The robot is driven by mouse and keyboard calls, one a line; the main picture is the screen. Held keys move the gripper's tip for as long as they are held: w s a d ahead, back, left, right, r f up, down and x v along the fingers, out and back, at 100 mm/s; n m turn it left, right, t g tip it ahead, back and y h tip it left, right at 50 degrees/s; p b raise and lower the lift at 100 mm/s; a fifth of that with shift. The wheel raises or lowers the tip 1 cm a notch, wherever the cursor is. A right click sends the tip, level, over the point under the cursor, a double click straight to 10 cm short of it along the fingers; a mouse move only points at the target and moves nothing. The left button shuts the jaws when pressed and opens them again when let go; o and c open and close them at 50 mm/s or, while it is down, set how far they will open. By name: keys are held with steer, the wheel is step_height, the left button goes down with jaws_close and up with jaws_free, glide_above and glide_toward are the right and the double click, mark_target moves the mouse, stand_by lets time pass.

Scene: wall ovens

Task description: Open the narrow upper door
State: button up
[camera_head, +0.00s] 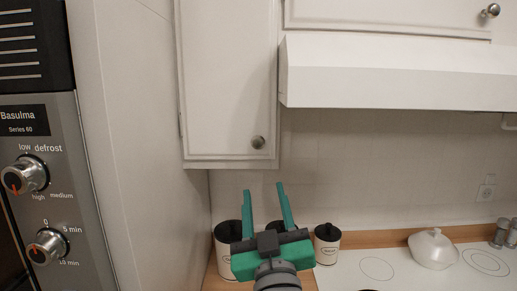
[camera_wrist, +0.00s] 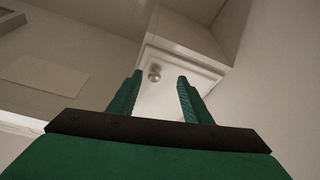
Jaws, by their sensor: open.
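The narrow upper door (camera_head: 226,80) is white and looks shut, left of the range hood in the head view. Its round metal knob (camera_head: 258,142) is near the door's lower right corner. My green gripper (camera_head: 264,187) is open and empty, below the knob and apart from it, with its fingers pointing up. In the wrist view the cabinet's door (camera_wrist: 185,75) and the knob (camera_wrist: 155,76) show beyond the gap between my two fingertips (camera_wrist: 158,80). Nothing is between the fingers at close range.
A white range hood (camera_head: 390,75) juts out right of the door. A wide upper door with a knob (camera_head: 490,11) is above it. An oven panel (camera_head: 40,190) stands at the left. Canisters (camera_head: 327,243) and a white lidded pot (camera_head: 433,248) stand on the counter below.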

glide_toward(257, 143)
steer(key=v, duration=0.2)
steer(key=x, duration=1)
steer(key=shift+w+r, duration=0.1)
steer(key=shift+w, duration=0.25)
jaws_close()
